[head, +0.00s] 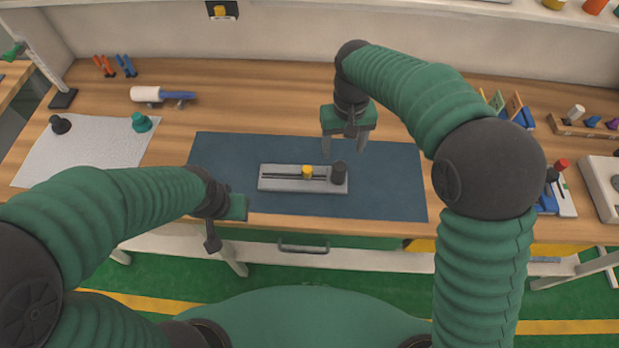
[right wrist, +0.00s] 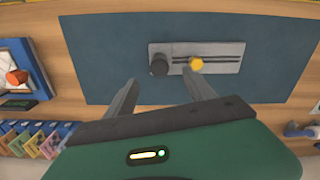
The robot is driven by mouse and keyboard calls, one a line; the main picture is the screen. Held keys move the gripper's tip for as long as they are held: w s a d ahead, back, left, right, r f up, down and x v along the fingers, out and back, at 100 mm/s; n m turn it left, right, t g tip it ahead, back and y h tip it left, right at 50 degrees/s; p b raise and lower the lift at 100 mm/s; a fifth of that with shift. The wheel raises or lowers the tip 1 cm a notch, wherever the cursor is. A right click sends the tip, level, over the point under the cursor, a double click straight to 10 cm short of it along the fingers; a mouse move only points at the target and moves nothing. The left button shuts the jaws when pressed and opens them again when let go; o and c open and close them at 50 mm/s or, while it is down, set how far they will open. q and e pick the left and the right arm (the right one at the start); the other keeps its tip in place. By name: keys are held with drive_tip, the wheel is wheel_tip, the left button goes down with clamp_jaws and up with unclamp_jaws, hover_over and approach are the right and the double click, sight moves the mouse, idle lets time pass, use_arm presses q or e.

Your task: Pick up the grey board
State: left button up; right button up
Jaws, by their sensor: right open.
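The grey board (head: 282,182) lies flat on a dark blue mat (head: 230,150) at the middle of the bench. It has a dark slot, a yellow knob (head: 307,172) and a black cylinder (head: 339,173) at its right end. In the right wrist view the board (right wrist: 221,66) lies beyond the fingertips. My right gripper (head: 342,152) is open and empty, above the mat near the black cylinder; it also shows in the right wrist view (right wrist: 160,88). My left gripper (head: 212,246) hangs at the bench's front edge, left of the board; its jaw opening is unclear.
A white sheet (head: 85,150) with a black knob and a green knob lies at the left. A white roller (head: 146,94) and pliers are behind it. Small racks and boxes (head: 585,126) fill the right side. The mat around the board is clear.

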sight(339, 166)
drive_tip(key=f, duration=0.4)
drive_tip(key=d+f, duration=0.1)
drive_tip(key=f, duration=0.1)
drive_tip(key=shift+w+f, duration=0.15)
drive_tip(key=shift+w, duration=0.2)
drive_tip(key=shift+a+f, duration=0.25)
drive_tip(key=shift+f, duration=0.05)
drive_tip(key=f, duration=0.2)
drive_tip(key=a+f, duration=0.1)
drive_tip(key=f, duration=0.1)
drive_tip(key=shift+w+f+p, duration=0.15)
drive_tip(key=shift+f+p, duration=0.2)
drive_tip(key=shift+p, duration=0.05)
drive_tip(key=shift+w+d+f, duration=0.1)
drive_tip(key=shift+d+f, duration=0.05)
drive_tip(key=shift+f, duration=0.05)
drive_tip(key=shift+d, duration=0.35)
drive_tip(key=shift+c, duration=1.7)
drive_tip(key=shift+r, duration=0.1)
drive_tip(key=shift+c, duration=1.1)
drive_tip(key=shift+a, duration=0.4)
clamp_jaws()
use_arm(q)
drive_tip(key=shift+w+d+r, duration=0.1)
drive_tip(key=shift+w+r, duration=0.1)
drive_tip(key=shift+r, duration=0.05)
